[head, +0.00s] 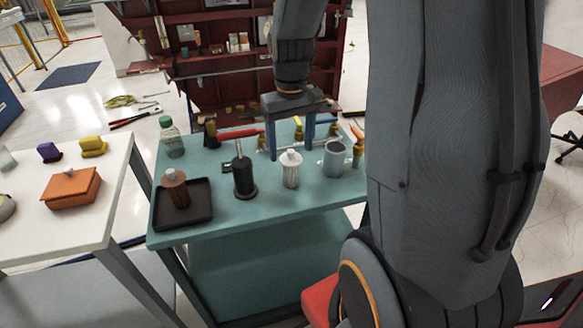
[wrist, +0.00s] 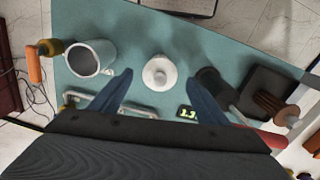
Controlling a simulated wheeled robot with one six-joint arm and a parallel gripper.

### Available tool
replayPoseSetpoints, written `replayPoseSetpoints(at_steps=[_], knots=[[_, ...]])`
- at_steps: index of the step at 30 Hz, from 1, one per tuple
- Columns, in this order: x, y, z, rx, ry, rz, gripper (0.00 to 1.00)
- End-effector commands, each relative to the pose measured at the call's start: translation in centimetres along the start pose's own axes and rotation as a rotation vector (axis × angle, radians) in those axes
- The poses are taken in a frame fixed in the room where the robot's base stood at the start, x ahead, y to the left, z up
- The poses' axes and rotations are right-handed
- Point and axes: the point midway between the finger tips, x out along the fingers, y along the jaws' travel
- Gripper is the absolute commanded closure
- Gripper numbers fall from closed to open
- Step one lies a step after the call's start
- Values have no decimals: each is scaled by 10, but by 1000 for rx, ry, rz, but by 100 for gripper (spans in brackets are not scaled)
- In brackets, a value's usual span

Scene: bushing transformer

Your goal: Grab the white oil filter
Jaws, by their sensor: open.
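The white oil filter (head: 291,169) stands upright on the teal table between a black cylinder and a grey mug. In the wrist view, the white filter (wrist: 159,73) is seen from above, just beyond the fingertips and between their lines. My gripper (head: 290,154) is open and empty, with its two blue fingers apart and pointing down above the table near the filter. In the wrist view, the gripper (wrist: 158,82) has its fingers spread to either side. No contact with the filter shows.
A grey mug (head: 335,158) stands right of the filter. A black tray (head: 183,216) holds a brown bushing (head: 174,188). A green-capped bottle (head: 172,140) is at the back left. A small digital display (wrist: 187,113) lies nearby.

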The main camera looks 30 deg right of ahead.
Motion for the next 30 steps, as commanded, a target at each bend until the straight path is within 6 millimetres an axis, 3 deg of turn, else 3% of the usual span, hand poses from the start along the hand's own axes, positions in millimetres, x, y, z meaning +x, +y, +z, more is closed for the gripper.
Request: replayPoseSetpoints(at_steps=[6,13,23,30], knots=[[16,0,0,0,-1,0,31],[16,0,0,0,1,0,33],[16,0,0,0,1,0,88],[15,0,0,0,2,0,91]])
